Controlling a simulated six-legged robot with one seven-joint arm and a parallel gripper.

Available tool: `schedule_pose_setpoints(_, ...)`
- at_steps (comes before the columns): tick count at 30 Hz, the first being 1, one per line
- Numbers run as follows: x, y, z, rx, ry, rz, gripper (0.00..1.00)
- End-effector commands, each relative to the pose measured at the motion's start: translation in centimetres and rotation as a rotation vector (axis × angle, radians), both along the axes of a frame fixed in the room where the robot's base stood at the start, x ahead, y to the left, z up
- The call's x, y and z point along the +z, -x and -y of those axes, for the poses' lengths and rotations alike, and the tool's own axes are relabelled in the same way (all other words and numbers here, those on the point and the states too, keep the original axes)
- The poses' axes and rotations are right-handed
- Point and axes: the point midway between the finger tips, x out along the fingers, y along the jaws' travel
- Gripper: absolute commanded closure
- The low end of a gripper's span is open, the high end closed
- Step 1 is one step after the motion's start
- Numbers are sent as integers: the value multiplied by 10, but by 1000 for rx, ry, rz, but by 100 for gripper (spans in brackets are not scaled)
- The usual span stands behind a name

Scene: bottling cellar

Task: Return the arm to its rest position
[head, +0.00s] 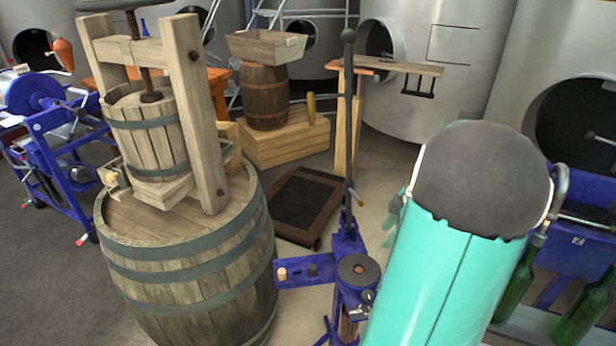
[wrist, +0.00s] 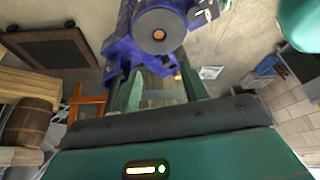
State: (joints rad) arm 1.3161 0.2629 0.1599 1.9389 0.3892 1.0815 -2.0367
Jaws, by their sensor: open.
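My gripper (wrist: 162,88) shows in the wrist view with its two green fingers apart and nothing visible between them. It points toward the floor beside a blue hand-operated bottling machine (wrist: 122,42), whose round grey disc lies just beyond the fingertips. In the head view my teal arm with its grey rounded cap fills the right foreground and hides most of the gripper. The blue machine (head: 347,240) stands just left of the arm there. I cannot tell the exact gap between fingers and machine.
A large barrel (head: 190,255) carries a wooden press (head: 150,130) at left. A dark framed panel (head: 298,205) lies on the floor behind the machine. Green bottles (head: 517,285) and a blue rack (head: 575,245) stand close right of my arm. Steel tanks (head: 440,60) line the back.

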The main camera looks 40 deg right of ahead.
Motion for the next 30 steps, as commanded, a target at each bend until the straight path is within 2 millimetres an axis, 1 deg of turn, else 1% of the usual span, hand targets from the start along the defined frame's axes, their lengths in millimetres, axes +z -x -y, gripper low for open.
schedule_pose_setpoints(7,1,-2,-2,0,1,-3,56)
schedule_pose_setpoints(11,11,-15,-19,-13,12,-27,56)
schedule_pose_setpoints(14,24,-32,-44,-41,28,-60,56)
schedule_pose_setpoints(18,44,-53,-89,-102,58,-106,56)
schedule_pose_setpoints(21,58,-65,-122,-149,81,-125,56)
schedule_pose_setpoints(25,73,-74,-164,-213,109,-135,56)
schedule_pose_setpoints(30,91,-78,-217,-300,137,-122,56)
